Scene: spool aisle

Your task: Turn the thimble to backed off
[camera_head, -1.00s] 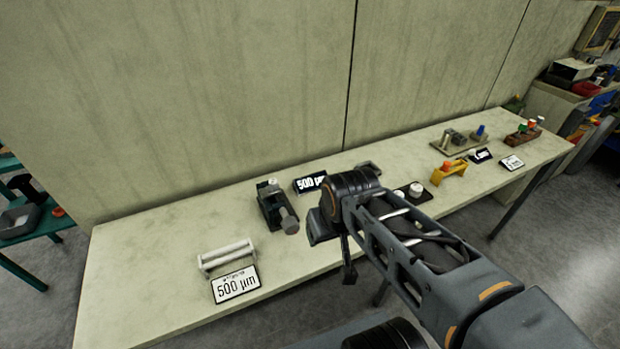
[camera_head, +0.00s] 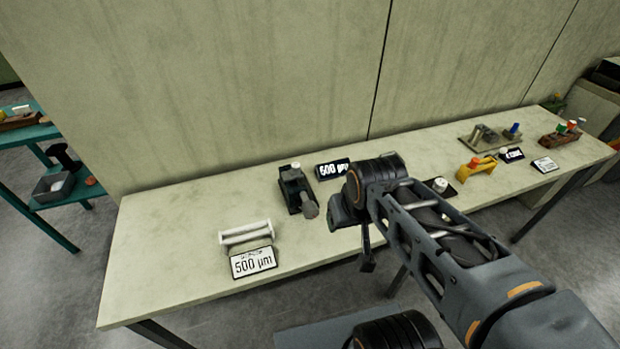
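A dark green block device (camera_head: 292,184) stands on the bench, with a grey cylinder (camera_head: 309,207) pointing towards me at its front end; this looks like the thimble. A small black display (camera_head: 332,169) behind it shows a number in µm, too small to read surely. A white card (camera_head: 253,263) reading 500 µm lies in front of a pale rack with bars (camera_head: 246,235), left of the device. My gripper (camera_head: 366,262) hangs down to the right of the cylinder and nearer to me, apart from it. Its fingers are dark and small, and their opening cannot be made out.
The pale bench (camera_head: 170,245) runs along a wall panel (camera_head: 230,80). Further right are a yellow part (camera_head: 476,167), a metal plate fixture (camera_head: 484,137) and a brown block (camera_head: 560,138). A teal shelf (camera_head: 70,190) stands at the left. The bench's left end is clear.

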